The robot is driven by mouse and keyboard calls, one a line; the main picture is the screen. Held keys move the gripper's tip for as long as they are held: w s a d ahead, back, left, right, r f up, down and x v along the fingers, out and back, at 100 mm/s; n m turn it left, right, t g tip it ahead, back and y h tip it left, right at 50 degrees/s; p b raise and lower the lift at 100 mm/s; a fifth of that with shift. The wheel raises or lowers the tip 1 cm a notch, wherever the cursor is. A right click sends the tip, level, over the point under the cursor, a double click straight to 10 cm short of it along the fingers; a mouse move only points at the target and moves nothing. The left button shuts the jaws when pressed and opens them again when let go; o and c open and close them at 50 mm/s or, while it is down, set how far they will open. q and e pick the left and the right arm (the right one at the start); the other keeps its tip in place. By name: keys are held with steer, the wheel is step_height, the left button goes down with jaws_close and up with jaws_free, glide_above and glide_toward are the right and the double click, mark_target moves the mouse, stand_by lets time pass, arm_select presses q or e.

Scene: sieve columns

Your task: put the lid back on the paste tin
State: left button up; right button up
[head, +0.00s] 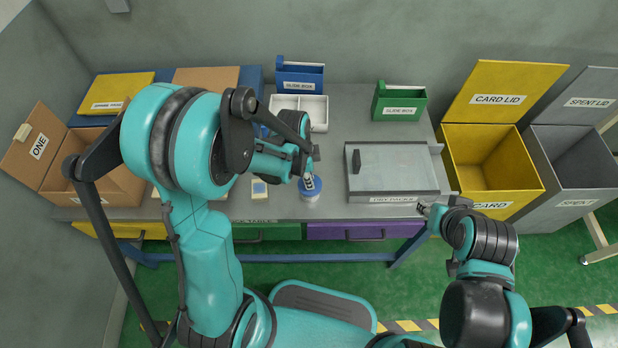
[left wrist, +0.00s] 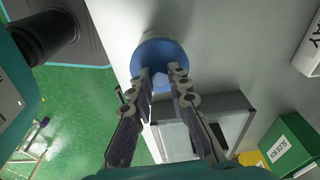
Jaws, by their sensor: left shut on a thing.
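The blue lid (head: 318,191) sits at the top of the pale paste tin (head: 310,201) near the front edge of the bench. I cannot tell whether the lid is fully seated. My left gripper (head: 309,183) points down over it and is shut on the lid's small pale knob. In the left wrist view the fingertips (left wrist: 162,74) close around the knob, with the blue lid (left wrist: 158,54) beyond them. The tin's body is mostly hidden there. My right gripper (head: 424,209) is at the bench's front edge, small and partly hidden, away from the tin.
A grey lidded box (head: 395,165) stands right of the tin. A white divided tray (head: 318,112) is behind. Yellow (head: 490,165) and grey (head: 575,160) bins stand right of the bench.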

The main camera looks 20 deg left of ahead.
stand_by(0.7)
arm_select(q)
steer(key=o, duration=1.4)
steer(key=shift+r, duration=0.1)
steer(key=shift+r+p, duration=2.55)
steer(key=shift+r, duration=0.9)
jaws_close()
